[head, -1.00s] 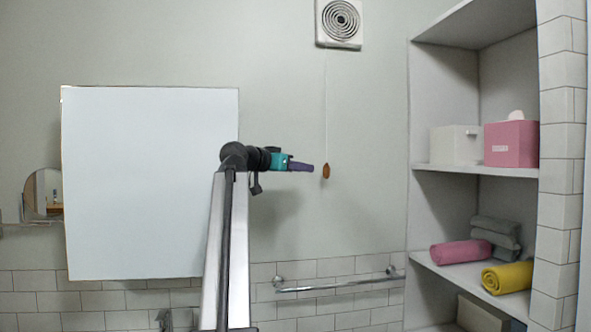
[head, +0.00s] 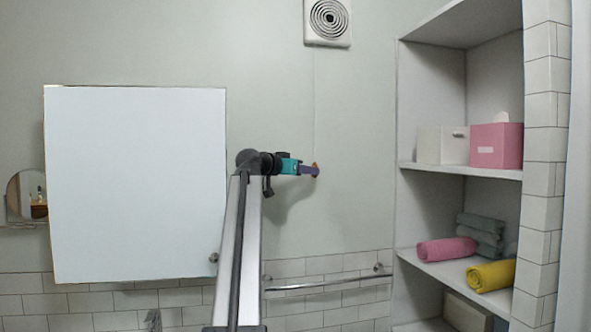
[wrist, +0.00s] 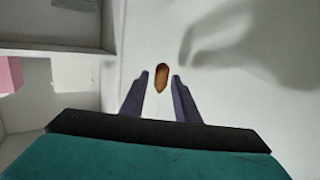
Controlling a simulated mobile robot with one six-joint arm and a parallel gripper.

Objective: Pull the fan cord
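The fan (head: 327,20) is a white square vent with dark rings, high on the wall. Its thin cord (head: 315,105) hangs straight down to a brown wooden pull (head: 316,165). In the head view my gripper (head: 316,172) is at the pull and its purple fingers cover part of it. In the wrist view my gripper (wrist: 160,75) is open, and the brown pull (wrist: 162,77) shows in the gap between the two fingertips. I see clear space on both sides of the pull, so the fingers do not appear to touch it.
A white shelf unit (head: 462,171) stands at the right with a pink box (head: 496,146), a white box (head: 442,145) and rolled towels (head: 446,249). A metal rail (head: 327,283) runs below my gripper. The wall around the cord is clear.

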